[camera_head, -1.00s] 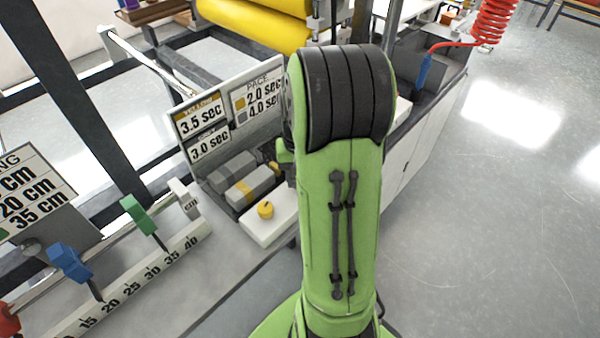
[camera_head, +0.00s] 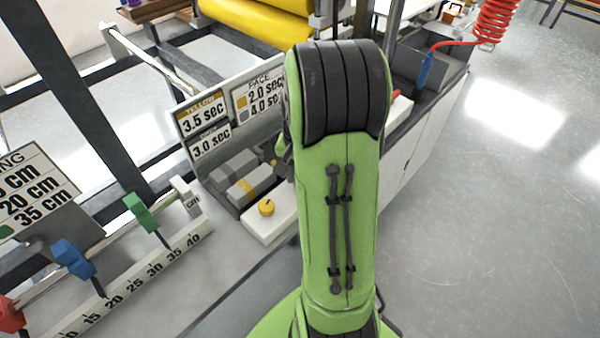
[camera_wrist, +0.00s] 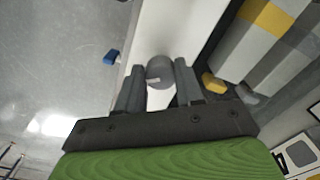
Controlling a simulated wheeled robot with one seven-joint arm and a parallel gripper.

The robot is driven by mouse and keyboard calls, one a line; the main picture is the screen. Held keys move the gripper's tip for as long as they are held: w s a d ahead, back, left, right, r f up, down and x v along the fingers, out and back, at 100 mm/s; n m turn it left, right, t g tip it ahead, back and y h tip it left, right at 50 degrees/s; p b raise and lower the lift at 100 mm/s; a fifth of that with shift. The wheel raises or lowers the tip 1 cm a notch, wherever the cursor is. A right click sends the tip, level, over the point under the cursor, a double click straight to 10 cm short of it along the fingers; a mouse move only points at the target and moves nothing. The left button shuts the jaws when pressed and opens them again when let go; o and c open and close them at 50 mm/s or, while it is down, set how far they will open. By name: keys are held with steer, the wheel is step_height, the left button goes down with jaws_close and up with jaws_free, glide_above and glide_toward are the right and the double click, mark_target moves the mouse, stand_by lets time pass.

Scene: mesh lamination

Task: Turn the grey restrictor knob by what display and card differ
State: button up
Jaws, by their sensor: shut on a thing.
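The grey restrictor knob (camera_wrist: 160,71) sits on a white panel in the wrist view, with a pale mark on its face. My gripper (camera_wrist: 160,82) is shut on it, one finger on each side. In the head view my arm hides knob and gripper. The display reads 3.5 sec (camera_head: 203,111) under a yellow label and 3.0 sec (camera_head: 211,142) on the lower line, whose label is hard to read. The pace card (camera_head: 262,93) beside it shows 2.0 sec by a yellow square and 4.0 sec by a grey one.
A yellow knob (camera_head: 267,207) stands on the same white panel. At the left is a scale rail (camera_head: 140,280) with coloured sliders. Clear floor (camera_head: 500,230) lies to the right.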

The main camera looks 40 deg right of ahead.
steer(key=o, duration=1)
steer(key=shift+o, duration=0.2)
steer(key=shift+r, duration=0.15)
step_height(320, 180, up, 16)
steer(key=p, duration=0.4)
steer(key=shift+f+p, duration=0.2)
steer(key=shift+p, duration=0.15)
steer(key=s+a+r+n+t, duration=0.1)
steer(key=s+a+n+t, duration=0.1)
steer(key=a, duration=0.4)
steer(key=s+a+n+t, duration=0.1)
steer(key=s+a+n, duration=0.4)
steer(key=a, duration=0.2)
steer(key=s+a+r+n+t, duration=0.1)
steer(key=s+a+n+t, duration=0.1)
steer(key=s+a+n, duration=0.2)
steer(key=a, duration=0.2)
steer(key=shift+a+r+t, duration=0.3)
steer(key=shift+a+r, duration=0.05)
steer(key=shift+a, duration=0.05)
